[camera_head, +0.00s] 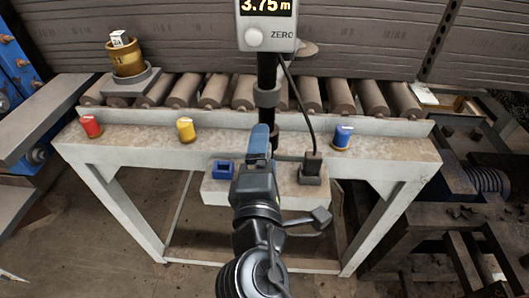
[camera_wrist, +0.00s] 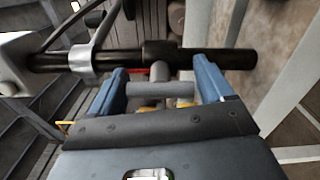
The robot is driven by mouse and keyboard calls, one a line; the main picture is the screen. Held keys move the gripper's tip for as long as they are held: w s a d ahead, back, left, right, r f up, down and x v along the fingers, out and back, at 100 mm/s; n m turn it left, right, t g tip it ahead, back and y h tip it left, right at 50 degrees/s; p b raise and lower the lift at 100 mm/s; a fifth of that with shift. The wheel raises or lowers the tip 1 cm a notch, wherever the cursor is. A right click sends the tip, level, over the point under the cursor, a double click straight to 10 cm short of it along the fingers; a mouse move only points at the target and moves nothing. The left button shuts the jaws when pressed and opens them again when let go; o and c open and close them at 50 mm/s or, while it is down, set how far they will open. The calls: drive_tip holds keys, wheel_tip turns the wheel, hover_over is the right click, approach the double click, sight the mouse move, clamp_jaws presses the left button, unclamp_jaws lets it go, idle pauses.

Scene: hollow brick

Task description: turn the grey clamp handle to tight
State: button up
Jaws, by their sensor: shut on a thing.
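The grey clamp handle (camera_wrist: 160,89) shows in the wrist view as a short crossbar on a stem beside the black pole (camera_wrist: 215,58). My gripper (camera_wrist: 161,85) has its two blue fingers at the two ends of the crossbar and is shut on it. In the head view my gripper (camera_head: 261,142) is in front of the black pole (camera_head: 267,72), below a dark collar, and hides the handle there. I cannot tell from these frames how tight the clamp is.
A grey display unit (camera_head: 266,25) reading 3.75 m tops the pole, with a cable hanging to a black plug (camera_head: 313,165). Red (camera_head: 91,126), yellow (camera_head: 186,130) and blue (camera_head: 342,137) knobs sit along the pale frame (camera_head: 135,135). Behind are rollers (camera_head: 212,92) and a brass pot (camera_head: 127,60).

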drive_tip(key=shift+s+a+f, duration=0.2)
drive_tip(key=shift+f, duration=0.3)
drive_tip(key=o, duration=0.8)
drive_tip(key=shift+o, duration=0.3)
drive_tip(key=shift+r, duration=0.15)
drive_tip(key=shift+w+d+r, duration=0.1)
drive_tip(key=shift+r, duration=0.05)
drive_tip(key=s+b, duration=0.2)
drive_tip(key=s, duration=0.5)
drive_tip(key=shift+s, duration=0.4)
